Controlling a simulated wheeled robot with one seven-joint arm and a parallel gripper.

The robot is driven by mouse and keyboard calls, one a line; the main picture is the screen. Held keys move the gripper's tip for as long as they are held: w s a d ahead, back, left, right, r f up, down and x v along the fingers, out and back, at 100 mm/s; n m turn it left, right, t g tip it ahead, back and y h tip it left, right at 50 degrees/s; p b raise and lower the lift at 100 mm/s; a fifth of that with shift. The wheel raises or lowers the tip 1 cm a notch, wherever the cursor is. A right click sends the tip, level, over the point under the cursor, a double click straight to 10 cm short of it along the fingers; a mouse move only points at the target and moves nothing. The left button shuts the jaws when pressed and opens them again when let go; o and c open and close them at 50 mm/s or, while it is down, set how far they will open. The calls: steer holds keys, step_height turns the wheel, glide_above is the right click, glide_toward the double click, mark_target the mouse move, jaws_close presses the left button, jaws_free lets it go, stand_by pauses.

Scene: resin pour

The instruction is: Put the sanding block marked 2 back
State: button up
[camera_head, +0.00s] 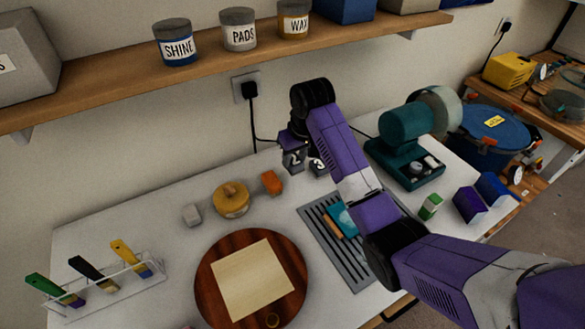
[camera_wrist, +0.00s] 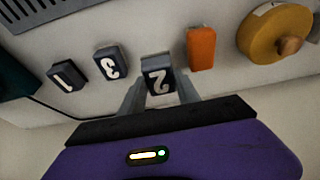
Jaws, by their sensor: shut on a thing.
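The dark grey sanding block marked 2 (camera_wrist: 157,76) is between the fingers of my gripper (camera_wrist: 160,92), which is shut on it. In the head view the same block (camera_head: 294,159) shows below my gripper (camera_head: 293,148) near the wall at the back of the table. I cannot tell whether its underside touches the table. The block marked 3 (camera_wrist: 112,64) stands beside it, apart, and also shows in the head view (camera_head: 318,166). The block marked 1 (camera_wrist: 67,76) stands farther left in the wrist view; my arm hides it in the head view.
An orange block (camera_wrist: 201,48) and a round yellow object (camera_wrist: 268,36) lie close by. A teal machine (camera_head: 405,150) stands to the right. A slotted grey mat (camera_head: 345,262), a round wooden board (camera_head: 215,300) and a brush rack (camera_head: 110,290) are on the table. A shelf (camera_head: 215,62) overhangs the back.

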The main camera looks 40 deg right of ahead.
mark_target(295, 170)
steer(key=shift+f+p, duration=0.3)
steer(key=shift+f, duration=2.15)
steer(key=shift+f, duration=0.15)
steer(key=o, duration=1.3)
steer(key=d+b+v, duration=0.1)
steer(key=v, duration=1.1)
steer(key=shift+a+r, duration=0.2)
steer(key=shift+a, duration=0.25)
steer(key=shift+s, duration=0.1)
